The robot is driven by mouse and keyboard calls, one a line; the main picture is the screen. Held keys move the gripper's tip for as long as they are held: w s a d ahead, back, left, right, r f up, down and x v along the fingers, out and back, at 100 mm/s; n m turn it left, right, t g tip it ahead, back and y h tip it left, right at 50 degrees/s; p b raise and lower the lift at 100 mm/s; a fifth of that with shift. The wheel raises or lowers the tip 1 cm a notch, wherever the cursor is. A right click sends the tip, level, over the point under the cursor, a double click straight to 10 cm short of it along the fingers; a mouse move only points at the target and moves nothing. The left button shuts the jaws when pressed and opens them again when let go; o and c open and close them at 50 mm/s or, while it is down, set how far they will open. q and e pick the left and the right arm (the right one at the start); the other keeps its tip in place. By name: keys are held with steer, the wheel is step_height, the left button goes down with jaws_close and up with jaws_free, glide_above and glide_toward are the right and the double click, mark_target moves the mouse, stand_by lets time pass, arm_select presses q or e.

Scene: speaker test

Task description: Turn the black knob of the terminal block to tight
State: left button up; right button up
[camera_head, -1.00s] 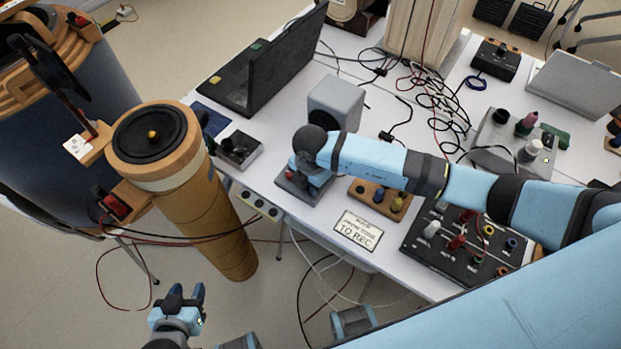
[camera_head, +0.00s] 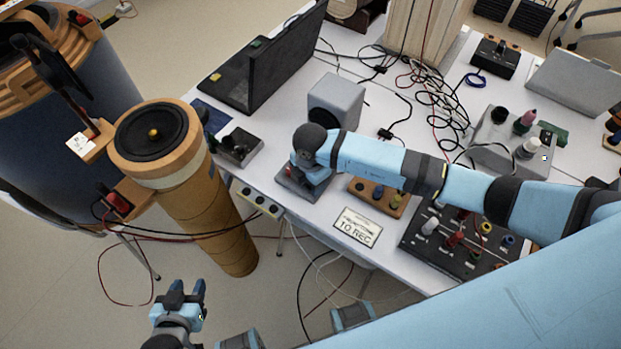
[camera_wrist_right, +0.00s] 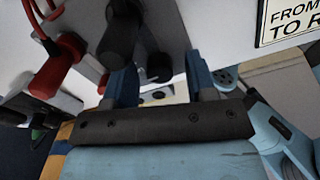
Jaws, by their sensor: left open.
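In the right wrist view the black knob (camera_wrist_right: 121,35) stands on the grey terminal block (camera_wrist_right: 88,70), with a red knob (camera_wrist_right: 57,68) and its red lead to the left. My right gripper (camera_wrist_right: 160,75) has its two blue fingers apart. The black knob is close by the left finger, and a dark part shows in the gap; I cannot tell whether the fingers touch either. In the head view my right wrist covers most of the terminal block (camera_head: 293,188). My left gripper (camera_head: 185,289) is open and empty, low over the floor, away from the table.
A speaker (camera_head: 336,103) stands behind my right wrist. A wooden block with knobs (camera_head: 360,189), a sign card (camera_head: 357,228) and a black panel (camera_head: 437,255) lie to the right. A cardboard tube (camera_head: 205,215) with a black cone stands left of the table. Cables hang below the front edge.

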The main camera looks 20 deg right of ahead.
step_height(320, 180, up, 14)
stand_by(0.7)
steer(key=shift+f, duration=0.1)
